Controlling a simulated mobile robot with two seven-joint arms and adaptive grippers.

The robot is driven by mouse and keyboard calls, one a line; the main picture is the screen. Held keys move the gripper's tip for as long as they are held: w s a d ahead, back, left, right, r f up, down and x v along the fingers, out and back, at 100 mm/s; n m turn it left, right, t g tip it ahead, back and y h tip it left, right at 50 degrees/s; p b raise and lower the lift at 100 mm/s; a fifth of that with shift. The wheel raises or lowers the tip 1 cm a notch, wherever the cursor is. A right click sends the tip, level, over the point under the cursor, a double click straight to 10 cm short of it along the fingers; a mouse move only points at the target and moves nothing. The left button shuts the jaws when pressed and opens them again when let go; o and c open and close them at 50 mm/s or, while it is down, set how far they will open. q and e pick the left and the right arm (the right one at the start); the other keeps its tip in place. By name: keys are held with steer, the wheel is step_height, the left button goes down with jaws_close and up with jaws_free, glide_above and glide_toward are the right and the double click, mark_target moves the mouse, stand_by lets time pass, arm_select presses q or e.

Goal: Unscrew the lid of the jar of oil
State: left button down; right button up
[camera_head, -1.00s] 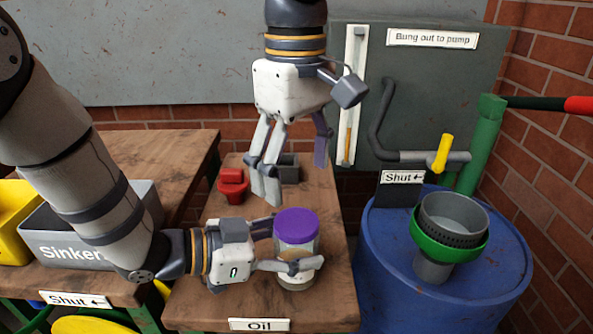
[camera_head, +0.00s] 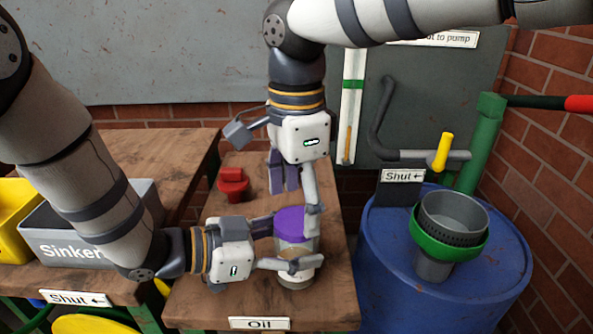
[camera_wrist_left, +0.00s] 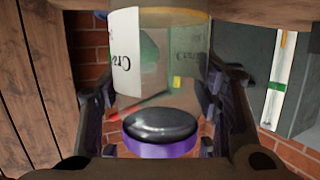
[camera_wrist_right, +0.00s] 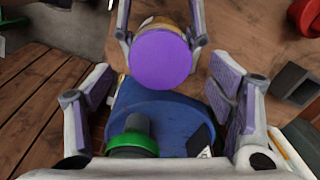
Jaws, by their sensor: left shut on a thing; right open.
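The jar of oil (camera_head: 294,248) stands upright on the brown bench with its purple lid (camera_head: 289,221) on top. My left gripper (camera_head: 285,243) is shut around the jar's body from the left, below the lid. In the left wrist view the jar (camera_wrist_left: 150,70) appears upside down, with a white label and the purple lid at the bottom. My right gripper (camera_head: 296,190) is open and points down just above and behind the lid. In the right wrist view the lid (camera_wrist_right: 160,58) lies ahead of the spread fingers, towards the top. Whether a right finger touches it, I cannot tell.
A red object (camera_head: 232,183) sits on the bench behind and left of the jar. A dark grey block (camera_wrist_right: 296,84) shows in the right wrist view. A blue drum (camera_head: 385,260) with a green-rimmed funnel (camera_head: 445,245) stands right. A grey "Sinkers" bin (camera_head: 65,232) stands left.

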mark_target(296, 223)
steer(key=shift+f, duration=1.15)
steer(key=c, duration=1.3)
